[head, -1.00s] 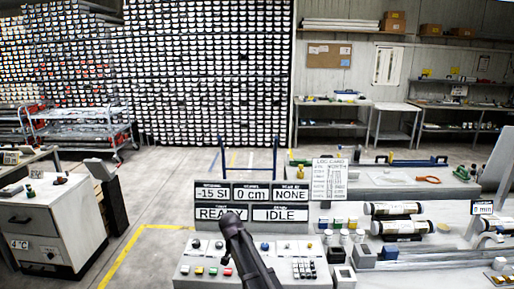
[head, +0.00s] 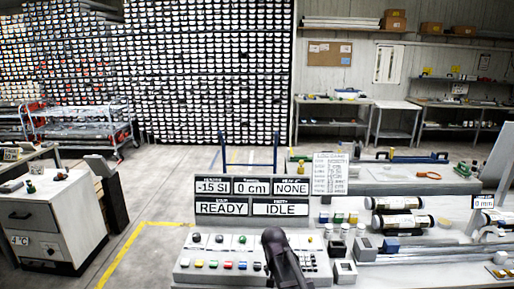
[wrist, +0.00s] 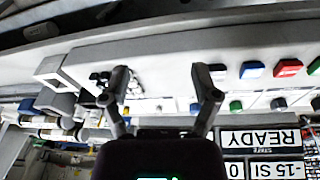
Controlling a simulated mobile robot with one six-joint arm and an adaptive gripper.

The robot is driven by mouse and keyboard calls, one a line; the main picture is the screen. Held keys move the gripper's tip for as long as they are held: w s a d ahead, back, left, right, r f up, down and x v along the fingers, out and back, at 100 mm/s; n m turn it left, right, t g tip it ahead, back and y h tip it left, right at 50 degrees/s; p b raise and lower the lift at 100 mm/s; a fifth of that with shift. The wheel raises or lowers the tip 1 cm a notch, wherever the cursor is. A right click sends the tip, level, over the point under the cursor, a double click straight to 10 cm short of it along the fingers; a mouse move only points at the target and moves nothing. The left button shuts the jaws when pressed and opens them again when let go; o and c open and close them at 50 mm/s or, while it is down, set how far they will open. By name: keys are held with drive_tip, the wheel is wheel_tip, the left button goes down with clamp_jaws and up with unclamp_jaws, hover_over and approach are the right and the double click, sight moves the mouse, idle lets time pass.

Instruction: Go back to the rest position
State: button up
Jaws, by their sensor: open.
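My gripper (wrist: 163,88) shows in the wrist view with its two dark fingers spread wide apart and nothing between them. The wrist view is upside down, with the control panel (wrist: 160,62) and its coloured buttons behind the fingers. In the head view a dark part of my arm (head: 285,258) stands in front of the panel (head: 205,279) at bottom centre and hides some of its buttons. The fingertips cannot be made out there.
A display board (head: 251,195) reading READY and IDLE stands behind the panel. Core cylinders (head: 398,203) and small blocks lie on the bench to the right. A white cabinet (head: 55,220) stands at left. The floor between is clear.

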drive_tip(key=s+d+f+n+g+b, duration=0.1)
drive_tip(key=s+d+f, duration=0.1)
drive_tip(key=s+d, duration=0.3)
drive_tip(key=s+d+f+n+g+y+b, duration=0.1)
drive_tip(key=s+d, duration=0.4)
drive_tip(key=s, duration=0.5)
drive_tip(key=shift+f+b, duration=0.35)
drive_tip(key=shift+f, duration=0.05)
